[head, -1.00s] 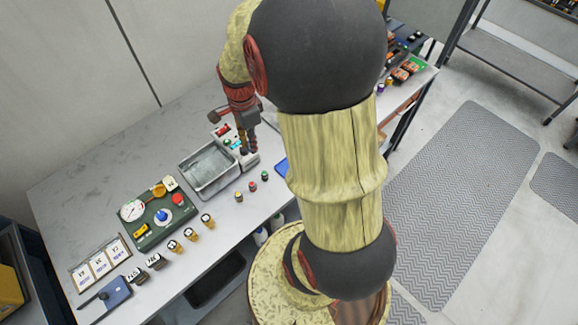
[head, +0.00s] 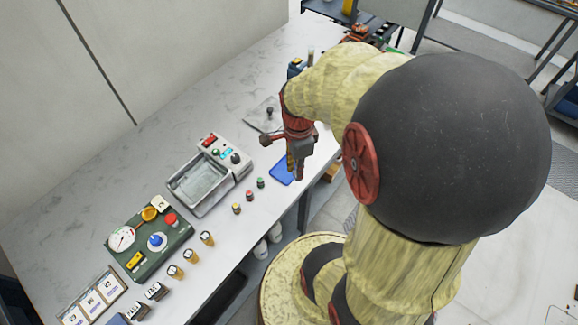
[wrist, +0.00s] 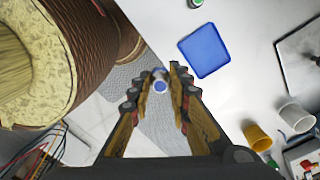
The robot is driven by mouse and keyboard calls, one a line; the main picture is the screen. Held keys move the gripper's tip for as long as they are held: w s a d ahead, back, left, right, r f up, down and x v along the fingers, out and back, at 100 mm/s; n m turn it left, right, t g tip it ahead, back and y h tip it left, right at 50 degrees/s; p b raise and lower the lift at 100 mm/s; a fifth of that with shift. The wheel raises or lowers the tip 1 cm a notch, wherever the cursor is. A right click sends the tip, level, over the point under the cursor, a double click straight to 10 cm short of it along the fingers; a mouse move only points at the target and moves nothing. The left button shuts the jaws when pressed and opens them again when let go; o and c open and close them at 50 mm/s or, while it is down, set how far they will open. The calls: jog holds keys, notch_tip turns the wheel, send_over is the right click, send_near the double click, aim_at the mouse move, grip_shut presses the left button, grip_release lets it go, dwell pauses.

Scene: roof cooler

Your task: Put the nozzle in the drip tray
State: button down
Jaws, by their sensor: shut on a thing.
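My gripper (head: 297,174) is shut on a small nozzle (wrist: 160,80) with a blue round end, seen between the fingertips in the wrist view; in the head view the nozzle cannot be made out. A flat blue tray (head: 280,172), which looks like the drip tray, lies on the bench near the front edge, just left of my fingertips. In the wrist view this tray (wrist: 204,50) is empty, to the right of and beyond the fingertips. There the nozzle shows against the floor, not over the tray.
A metal basin (head: 171,187) with a control panel stands left. Small yellow, red and green-topped pieces (head: 249,195) line the bench front. A grey cloth (head: 255,117) lies behind the tray. In the wrist view, a yellow cup (wrist: 257,137) and a pale cup (wrist: 297,117) stand lower right.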

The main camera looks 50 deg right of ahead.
jog(key=w+d+f+b, duration=0.1)
jog(key=w+f, duration=0.1)
jog(key=w+d+f, duration=0.2)
jog(key=w, duration=0.1)
jog(key=w+d+f+b, duration=0.1)
jog(key=w+f, duration=0.2)
jog(key=shift+d+f+b, duration=0.1)
jog(key=shift+d+b, duration=0.05)
jog(key=shift+b, duration=0.15)
jog(key=shift+w+f, duration=0.15)
jog(key=shift+f, duration=0.15)
jog(key=shift+w+d+f+b, duration=0.15)
jog(key=shift+f+b, duration=0.4)
jog(key=shift+f, duration=1.05)
jog(key=shift+f, duration=0.1)
jog(key=c, duration=2.1)
grip_release()
jog(key=shift+f, duration=0.1)
jog(key=shift+c, duration=0.2)
jog(key=shift+o, duration=0.9)
